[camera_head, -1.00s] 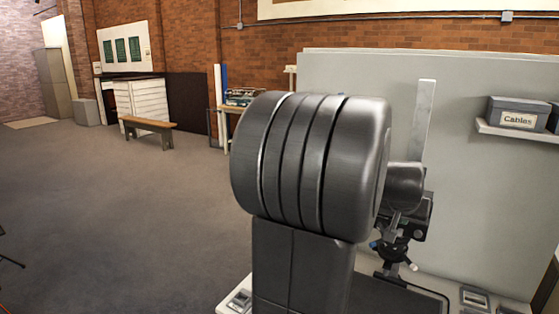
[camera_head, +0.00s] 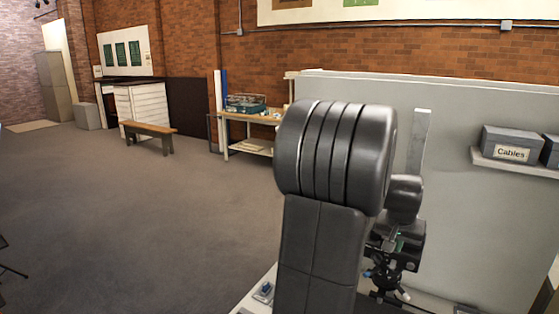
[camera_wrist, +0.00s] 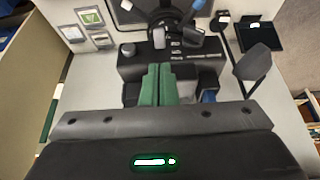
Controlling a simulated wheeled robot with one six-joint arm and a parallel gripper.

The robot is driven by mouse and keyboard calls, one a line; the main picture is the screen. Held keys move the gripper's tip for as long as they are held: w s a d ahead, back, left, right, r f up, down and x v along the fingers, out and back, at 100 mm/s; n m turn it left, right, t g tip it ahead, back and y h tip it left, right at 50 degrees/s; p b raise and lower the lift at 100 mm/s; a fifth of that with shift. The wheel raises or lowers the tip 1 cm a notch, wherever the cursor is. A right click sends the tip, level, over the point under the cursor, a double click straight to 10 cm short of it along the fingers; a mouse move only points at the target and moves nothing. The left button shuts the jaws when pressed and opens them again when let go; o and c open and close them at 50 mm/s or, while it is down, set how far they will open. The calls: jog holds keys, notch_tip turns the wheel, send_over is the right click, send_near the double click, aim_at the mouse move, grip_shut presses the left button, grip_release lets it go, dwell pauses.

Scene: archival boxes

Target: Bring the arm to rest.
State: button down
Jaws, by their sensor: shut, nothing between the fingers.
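My arm (camera_head: 335,160) stands in the middle of the head view, its big dark joint hiding much of what lies behind. My gripper (camera_wrist: 157,67) shows in the wrist view as two green fingers side by side, shut and empty. It is above a black device with knobs (camera_wrist: 180,48) on a pale work surface; whether it touches the device cannot be told. In the head view my gripper (camera_head: 399,244) is small and partly hidden behind the arm.
A grey panel (camera_head: 470,220) stands behind the arm, with a shelf holding a grey box labelled Cables (camera_head: 512,144) at right. A wooden table (camera_head: 248,120) and bench (camera_head: 148,129) stand farther back. The floor at left (camera_head: 120,220) is open.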

jog(key=v, duration=0.6)
jog(key=shift+s+f+b, duration=0.1)
jog(key=shift+s+b, duration=0.05)
jog(key=shift+b, duration=0.2)
